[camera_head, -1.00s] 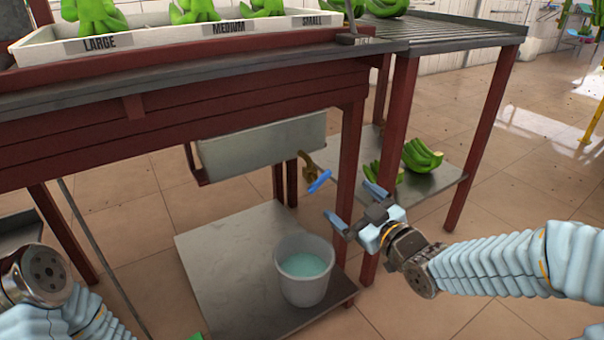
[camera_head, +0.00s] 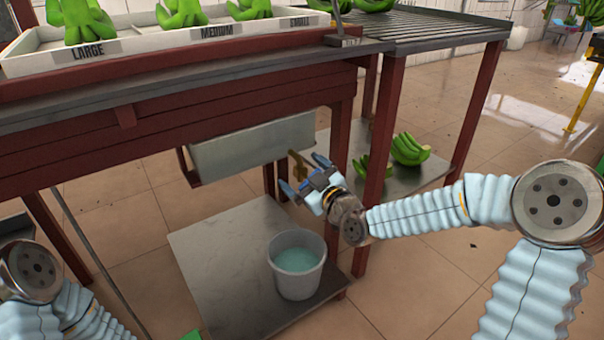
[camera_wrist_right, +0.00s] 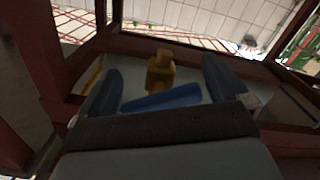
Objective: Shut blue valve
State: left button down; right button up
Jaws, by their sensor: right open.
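The blue valve has a brass body (camera_head: 299,167) at the right end of a grey metal basin (camera_head: 250,146) under the table. Its blue handle (camera_wrist_right: 160,98) shows crosswise between my fingers in the right wrist view, with the brass body (camera_wrist_right: 160,70) just beyond. In the head view my gripper largely hides the handle. My right gripper (camera_head: 304,177) is open, one finger on each side of the valve; I cannot tell whether it touches. My left arm shows at the lower left, but its gripper is out of view.
A grey bucket (camera_head: 297,274) of pale green liquid stands on the low shelf (camera_head: 222,262) below the valve. Red table legs (camera_head: 379,165) stand close to my right arm. Green bananas (camera_head: 408,150) lie on a shelf behind. A labelled tray (camera_head: 135,45) is on top.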

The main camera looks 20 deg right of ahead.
jog(key=shift+w+a, duration=0.1)
jog(key=shift+w, duration=0.15)
jog(key=c, duration=1)
jog(key=shift+m, duration=0.3)
jog(key=shift+f+m+b, duration=0.1)
jog(key=shift+m+b, duration=0.8)
jog(key=shift+m, duration=0.3)
jog(key=shift+m+b, duration=0.55)
jog(key=shift+m, duration=1.25)
